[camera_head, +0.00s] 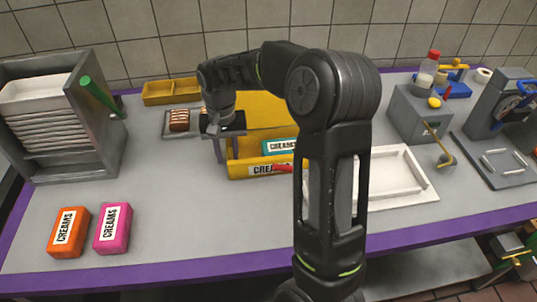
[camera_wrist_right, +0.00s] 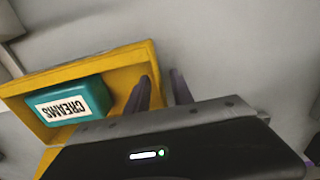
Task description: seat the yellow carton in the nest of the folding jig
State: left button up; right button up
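The yellow carton (camera_head: 240,167) stands open near the middle of the table, its large back flap (camera_head: 262,108) raised. A teal CREAMS pack (camera_head: 279,146) lies inside; it also shows in the wrist view (camera_wrist_right: 72,104). My right gripper (camera_head: 221,150) is at the carton's left end, pointing down. In the wrist view its fingers (camera_wrist_right: 159,90) are apart, one on each side of a carton wall; a gap shows beside the wall. I cannot tell which fixture is the folding jig, or whether a nest lies under the carton. My left gripper is out of view.
A white tray (camera_head: 425,190) lies to the right, partly behind my arm. Orange (camera_head: 69,232) and pink (camera_head: 113,228) packs lie at front left, beside a grey rack (camera_head: 105,140). Grey machines (camera_head: 405,112) stand at the right. The front middle of the table is clear.

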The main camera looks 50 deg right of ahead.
grip_shut()
dwell(0.3)
dwell(1.2)
